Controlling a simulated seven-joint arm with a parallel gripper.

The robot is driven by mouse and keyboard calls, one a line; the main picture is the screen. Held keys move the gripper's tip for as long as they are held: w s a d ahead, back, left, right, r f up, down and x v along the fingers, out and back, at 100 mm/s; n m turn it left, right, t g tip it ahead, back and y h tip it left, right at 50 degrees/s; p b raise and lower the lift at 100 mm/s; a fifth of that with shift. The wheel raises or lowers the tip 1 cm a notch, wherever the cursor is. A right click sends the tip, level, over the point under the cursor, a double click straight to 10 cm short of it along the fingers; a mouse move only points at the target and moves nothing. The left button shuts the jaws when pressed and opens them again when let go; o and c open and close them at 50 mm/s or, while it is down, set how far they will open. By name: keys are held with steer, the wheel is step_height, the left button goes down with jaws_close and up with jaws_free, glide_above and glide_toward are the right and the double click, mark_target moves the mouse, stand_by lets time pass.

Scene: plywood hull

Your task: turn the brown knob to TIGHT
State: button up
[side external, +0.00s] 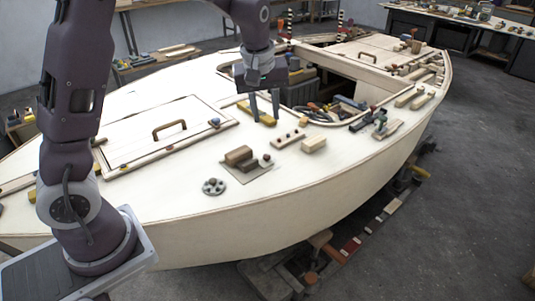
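A brown, rounded knob-like piece (238,155) sits on a thin flat plate (262,173) on the pale deck, near the middle of the side external view. A darker brown block and a small dark piece stand beside it on the same plate. No TIGHT marking is readable at this size. My gripper (264,117) points down above and behind the plate, up and to the right of the brown piece in the picture. Its two dark fingers are apart, with nothing seen held between them. It appears clear of the brown piece.
A yellow block (262,115) lies behind the fingers. A strip with small pegs (288,139), a pale block (313,145) and a round grey disc with holes (213,187) are near the plate. An open hatch with tools (335,108) lies right. Bare deck (170,190) is left.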

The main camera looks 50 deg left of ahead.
mark_target(267, 156)
steer(key=w+a+f+n+y, duration=0.1)
steer(key=w+a+f, duration=0.2)
steer(key=f, duration=0.4)
steer(key=w+a+f+n+g+y, duration=0.1)
steer(key=w+a+f, duration=0.2)
steer(key=f, duration=0.5)
steer(key=w+a+f+n, duration=0.2)
steer(key=w+a+f, duration=0.1)
steer(key=f, duration=0.5)
steer(key=shift+a+f+g+y, duration=0.1)
steer(key=shift+a+g+y, duration=0.2)
steer(key=shift+a+y, duration=0.1)
steer(key=shift+c, duration=0.2)
steer(key=shift+d, duration=0.1)
jaws_close()
